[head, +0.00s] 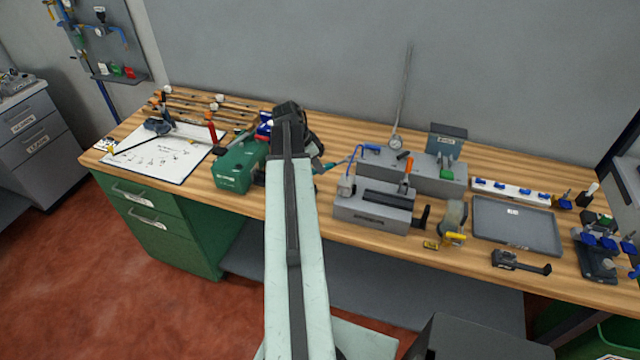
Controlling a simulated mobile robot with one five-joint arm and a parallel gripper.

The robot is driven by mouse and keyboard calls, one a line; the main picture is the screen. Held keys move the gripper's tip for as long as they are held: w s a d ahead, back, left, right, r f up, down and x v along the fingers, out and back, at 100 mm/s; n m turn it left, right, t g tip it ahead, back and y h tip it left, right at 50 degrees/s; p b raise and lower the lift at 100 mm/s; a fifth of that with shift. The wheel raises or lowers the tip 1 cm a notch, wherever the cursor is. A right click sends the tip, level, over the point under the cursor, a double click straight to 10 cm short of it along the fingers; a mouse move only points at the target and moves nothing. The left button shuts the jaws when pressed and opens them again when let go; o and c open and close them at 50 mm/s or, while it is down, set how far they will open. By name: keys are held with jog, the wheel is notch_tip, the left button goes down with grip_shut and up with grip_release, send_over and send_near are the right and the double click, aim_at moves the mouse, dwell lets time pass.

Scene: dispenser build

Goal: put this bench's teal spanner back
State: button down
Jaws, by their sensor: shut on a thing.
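My arm reaches forward over the bench (480,165), and my gripper (312,148) is at its far end, mostly hidden behind my own wrist. It is shut on what looks like the teal spanner (322,165). Only a small teal end of the spanner shows, just right of my wrist and above the bench top. The rest of the spanner is hidden, and I cannot tell whether it touches the bench.
A green toolbox-like case (238,166) stands close left of my arm. A grey fixture block (372,207) and a longer grey block (425,172) stand to the right. A dark tray (515,228) lies farther right, and a white sheet (165,155) at the left.

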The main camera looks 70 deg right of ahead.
jog(key=shift+f+b, duration=2.25)
jog(key=shift+f, duration=0.6)
jog(key=c, duration=1.3)
grip_release()
jog(key=shift+o, duration=0.2)
jog(key=shift+r, duration=0.1)
jog(key=p+v, duration=1.2)
jog(key=v, duration=0.1)
jog(key=shift+d, duration=0.2)
jog(key=shift+s, duration=0.1)
